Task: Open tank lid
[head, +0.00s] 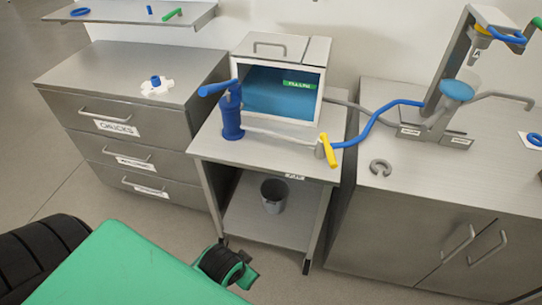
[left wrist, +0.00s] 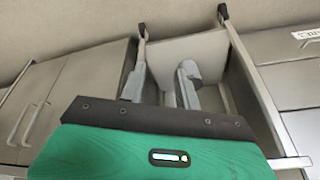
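The tank (head: 283,92) is a metal box on the middle cart, with a clear front that shows blue filling inside. Its lid (head: 300,48) lies flat and closed on top, with a bar handle (head: 269,46) on it. My left gripper (left wrist: 164,75) shows in the left wrist view, its two grey fingers apart with nothing held between them. It points toward the cart's lower frame, away from the lid. Neither gripper's fingers can be made out in the head view. My right gripper is not in view.
A blue valve (head: 231,110) and a yellow handle (head: 327,150) stand before the tank. A blue-ended hose (head: 377,122) runs right to a filling stand (head: 440,95). A grey bucket (head: 273,195) is on the lower shelf. A drawer cabinet (head: 130,75) stands left.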

